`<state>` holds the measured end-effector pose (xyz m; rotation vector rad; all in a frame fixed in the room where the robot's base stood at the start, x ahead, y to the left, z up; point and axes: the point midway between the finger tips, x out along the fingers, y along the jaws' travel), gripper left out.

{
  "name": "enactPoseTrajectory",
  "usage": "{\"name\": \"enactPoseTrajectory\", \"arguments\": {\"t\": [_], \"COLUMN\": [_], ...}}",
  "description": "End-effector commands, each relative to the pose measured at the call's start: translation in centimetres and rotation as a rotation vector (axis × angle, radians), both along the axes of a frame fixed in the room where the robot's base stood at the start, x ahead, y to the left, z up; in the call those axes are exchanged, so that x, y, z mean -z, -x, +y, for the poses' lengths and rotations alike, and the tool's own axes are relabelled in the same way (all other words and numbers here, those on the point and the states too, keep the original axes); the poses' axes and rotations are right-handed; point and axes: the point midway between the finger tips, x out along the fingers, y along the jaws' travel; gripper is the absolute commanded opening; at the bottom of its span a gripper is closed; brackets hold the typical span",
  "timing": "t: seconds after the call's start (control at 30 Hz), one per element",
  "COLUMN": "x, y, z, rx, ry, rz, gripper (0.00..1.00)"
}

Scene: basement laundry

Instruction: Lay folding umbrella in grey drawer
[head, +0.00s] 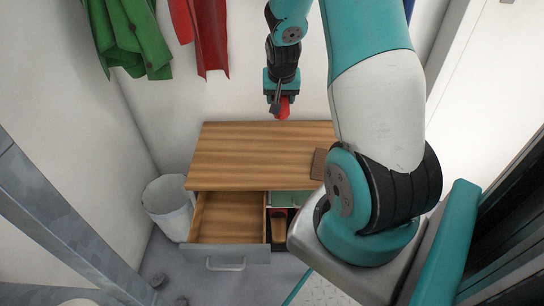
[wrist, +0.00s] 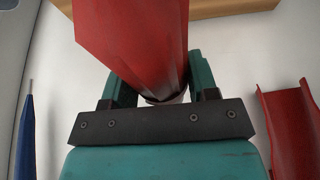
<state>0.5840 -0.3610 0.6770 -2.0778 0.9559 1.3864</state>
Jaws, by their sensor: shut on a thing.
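The folding umbrella is red; in the head view the umbrella (head: 283,107) hangs in my gripper (head: 281,98), above the back of the wooden cabinet top. In the wrist view the umbrella (wrist: 140,45) fills the space between the two teal fingers of my gripper (wrist: 158,90), which is shut on it. The grey drawer (head: 222,249) has a grey front with a bar handle and stands pulled out at the cabinet's lower left. Its wooden inside looks empty.
The wooden cabinet top (head: 250,150) carries a brown flat thing (head: 318,165) at its right. Right of the drawer is an open compartment with a brown item (head: 279,226). A white bin (head: 168,208) stands left. Green (head: 133,40) and red (head: 207,40) cloths hang on the wall.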

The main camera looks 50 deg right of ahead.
Motion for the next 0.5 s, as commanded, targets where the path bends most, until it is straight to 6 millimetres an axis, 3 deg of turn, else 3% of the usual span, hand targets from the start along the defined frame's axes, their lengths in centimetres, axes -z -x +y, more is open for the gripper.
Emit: {"name": "enactPoseTrajectory", "arguments": {"t": [0.5], "x": [13.3], "y": [0.1], "z": [0.0], "rx": [0.003], "ry": [-0.002], "rz": [0.003], "gripper": [0.21]}}
